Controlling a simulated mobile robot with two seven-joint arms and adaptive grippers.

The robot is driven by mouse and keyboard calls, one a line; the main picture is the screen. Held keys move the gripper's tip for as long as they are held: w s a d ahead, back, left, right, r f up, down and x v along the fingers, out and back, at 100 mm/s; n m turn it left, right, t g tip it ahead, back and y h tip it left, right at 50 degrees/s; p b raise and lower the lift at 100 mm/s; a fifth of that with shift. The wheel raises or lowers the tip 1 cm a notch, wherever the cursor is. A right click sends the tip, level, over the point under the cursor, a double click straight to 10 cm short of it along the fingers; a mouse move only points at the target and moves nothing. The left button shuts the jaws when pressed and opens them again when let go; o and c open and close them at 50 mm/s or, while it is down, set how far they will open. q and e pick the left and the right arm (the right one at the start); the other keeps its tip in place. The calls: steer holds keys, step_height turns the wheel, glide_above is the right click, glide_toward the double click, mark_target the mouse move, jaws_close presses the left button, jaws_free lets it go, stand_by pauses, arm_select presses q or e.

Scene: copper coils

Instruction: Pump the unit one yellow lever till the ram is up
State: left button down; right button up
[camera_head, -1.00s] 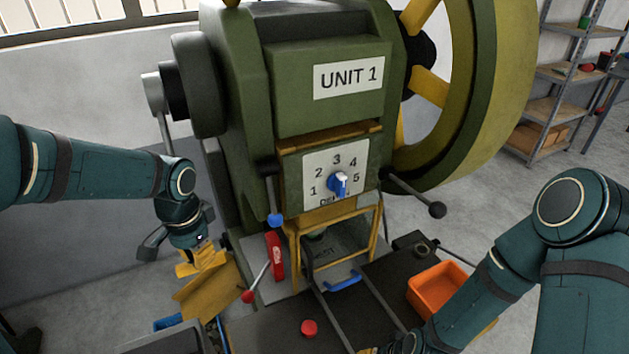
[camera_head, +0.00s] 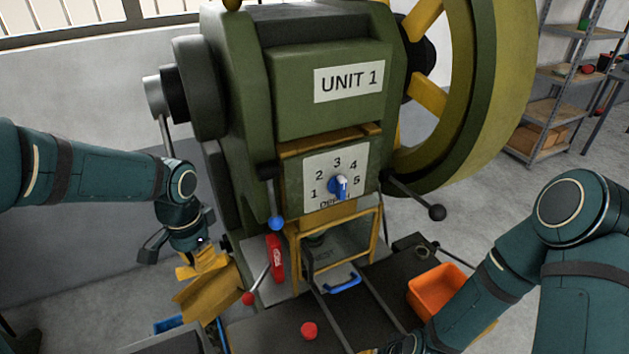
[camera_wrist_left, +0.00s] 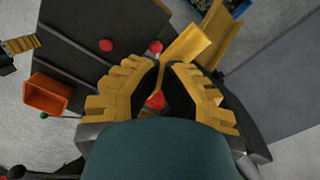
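Unit 1 (camera_head: 330,115) is a green press with a numbered depth dial (camera_head: 338,187). The ram's height is not clear behind the yellow guard frame (camera_head: 376,240). My left gripper (camera_head: 203,268), with yellow fingers, is low at the press's left, over a yellow chute (camera_head: 213,297). In the left wrist view its fingertips (camera_wrist_left: 162,66) are apart, with a red thing (camera_wrist_left: 155,100) visible beyond the gap. My right gripper (camera_head: 405,346) is mostly cut off.
Levers with blue (camera_head: 277,222), red (camera_head: 248,298) and black (camera_head: 437,212) balls stick out from the press. A red button (camera_head: 309,331) and an orange bin (camera_head: 437,287) are on the dark bench. A large flywheel (camera_head: 490,90) stands right; shelves (camera_head: 548,110) stand behind.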

arm_select(q)
steer(key=s+d+r+p, duration=0.1)
steer(key=s+r+p, duration=0.1)
steer(key=r+p, duration=0.2)
steer(key=s+d+r+p, duration=0.2)
steer(key=r+p, duration=0.2)
steer(key=r, duration=0.3)
steer(key=shift+s, duration=0.2)
stand_by(0.5)
steer(key=shift+f+b, duration=0.55)
steer(key=shift+f, duration=0.1)
steer(key=shift+a, duration=0.1)
